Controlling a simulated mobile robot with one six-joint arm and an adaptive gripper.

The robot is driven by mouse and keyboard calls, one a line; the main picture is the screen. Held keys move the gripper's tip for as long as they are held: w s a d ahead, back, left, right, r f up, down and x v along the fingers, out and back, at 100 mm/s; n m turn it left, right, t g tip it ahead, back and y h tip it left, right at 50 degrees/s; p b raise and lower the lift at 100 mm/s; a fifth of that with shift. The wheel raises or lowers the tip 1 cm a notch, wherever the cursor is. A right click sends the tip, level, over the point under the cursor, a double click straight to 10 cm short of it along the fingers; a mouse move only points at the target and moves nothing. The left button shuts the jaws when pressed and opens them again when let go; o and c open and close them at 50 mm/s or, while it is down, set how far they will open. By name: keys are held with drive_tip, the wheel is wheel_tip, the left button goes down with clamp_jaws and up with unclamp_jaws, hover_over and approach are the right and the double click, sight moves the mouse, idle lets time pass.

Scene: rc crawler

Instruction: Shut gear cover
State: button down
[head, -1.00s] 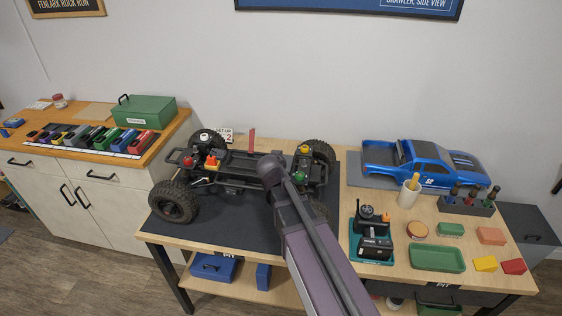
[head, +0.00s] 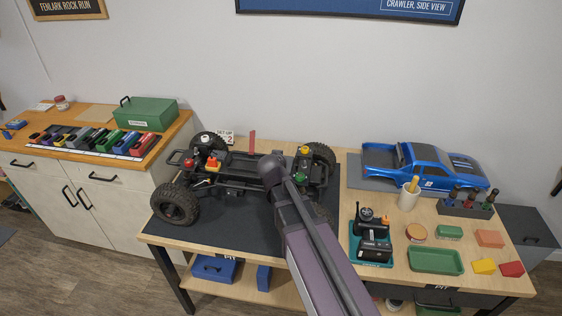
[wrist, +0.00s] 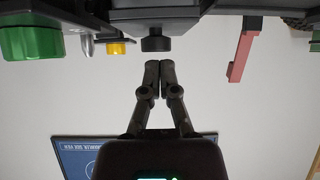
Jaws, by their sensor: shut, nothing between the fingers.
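The black crawler chassis (head: 235,178) stands on a dark mat on the bench. A thin red flap (head: 252,141) stands upright at its far side; it looks like the gear cover, raised. In the wrist view the same red flap (wrist: 243,55) is at the upper right, apart from my fingers. My gripper (wrist: 160,65) is shut and empty, its fingertips just short of a black round knob (wrist: 156,40) on the chassis edge. In the head view my arm hides the gripper and part of the chassis.
A green knob (wrist: 30,38) and a yellow knob (wrist: 117,47) are on the chassis at the left of the wrist view. The blue body shell (head: 425,165), a white cup (head: 408,198) and a controller (head: 373,240) stand on the bench's right. The wall is behind.

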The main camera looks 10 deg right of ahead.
drive_tip(key=shift+r, duration=0.1)
drive_tip(key=shift+r+p, duration=1.95)
drive_tip(key=shift+p, duration=0.05)
drive_tip(key=s+a+f+b, duration=0.3)
drive_tip(key=s, duration=0.6)
drive_tip(key=shift+f+b, duration=0.3)
